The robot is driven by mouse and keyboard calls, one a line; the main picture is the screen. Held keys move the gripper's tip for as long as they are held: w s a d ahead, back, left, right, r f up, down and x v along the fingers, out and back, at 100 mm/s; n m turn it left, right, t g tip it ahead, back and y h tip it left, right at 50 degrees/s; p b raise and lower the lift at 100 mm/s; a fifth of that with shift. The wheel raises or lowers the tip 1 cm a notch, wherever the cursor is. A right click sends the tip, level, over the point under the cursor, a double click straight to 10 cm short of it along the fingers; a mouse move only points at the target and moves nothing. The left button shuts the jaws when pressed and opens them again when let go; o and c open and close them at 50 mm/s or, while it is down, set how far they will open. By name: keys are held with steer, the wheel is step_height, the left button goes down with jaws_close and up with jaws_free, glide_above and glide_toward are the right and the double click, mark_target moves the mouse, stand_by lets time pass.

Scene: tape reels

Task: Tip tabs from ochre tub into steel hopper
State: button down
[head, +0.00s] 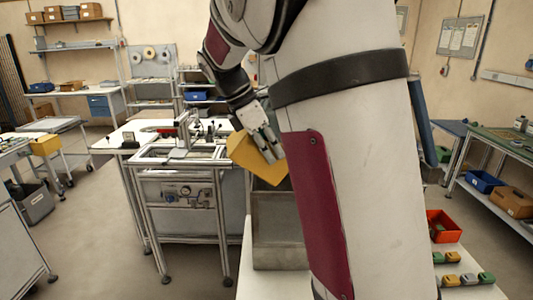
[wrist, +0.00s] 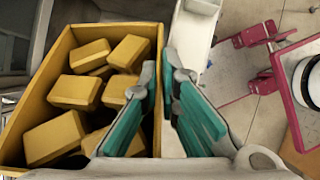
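The ochre tub (head: 243,153) is held in the air, tilted, over the open top of the steel hopper (head: 280,226) in the head view. My gripper (head: 267,145) is at the tub's side wall. In the wrist view my gripper (wrist: 161,75) has one teal finger inside the tub (wrist: 28,88) and one outside, closed on its right wall. Several yellow tabs (wrist: 76,92) lie in a loose pile inside the tub. My arm hides the hopper's right part in the head view, and the hopper's inside is mostly hidden.
The hopper stands on a pale table (head: 258,285). An orange-red bin (head: 443,226) and several small coloured blocks (head: 452,281) are to the right of my arm. A workbench with an aluminium frame (head: 180,160) stands close on the left. Open floor lies farther left.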

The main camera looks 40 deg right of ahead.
steer(key=shift+s+d+f+t+y+b, duration=0.15)
steer(key=shift+d+t+y+b, duration=0.3)
steer(key=shift+y+b, duration=0.6)
steer(key=shift+s+d+t+y+b, duration=0.15)
steer(key=shift+d+t+y+b, duration=0.3)
steer(key=shift+y+b, duration=0.55)
steer(key=y, duration=0.1)
steer(key=d+t+y+b, duration=0.1)
steer(key=s+d+y+b, duration=0.1)
steer(key=shift+d+f+t+y, duration=0.1)
steer(key=shift+f+t+y, duration=0.15)
steer(key=shift+f+t, duration=0.1)
steer(key=shift+s+d+r+t+y, duration=0.1)
steer(key=shift+s+d+t+y, duration=0.2)
steer(key=shift+d+y, duration=0.35)
steer(key=shift+s+d+f+t+y, duration=0.1)
steer(key=shift+s+d+t+y, duration=0.2)
steer(key=shift+y, duration=0.65)
steer(key=shift+s+d+r+t+y, duration=0.15)
steer(key=shift+d+t+y, duration=0.3)
steer(key=shift+y, duration=0.35)
steer(key=shift+p, duration=0.3)
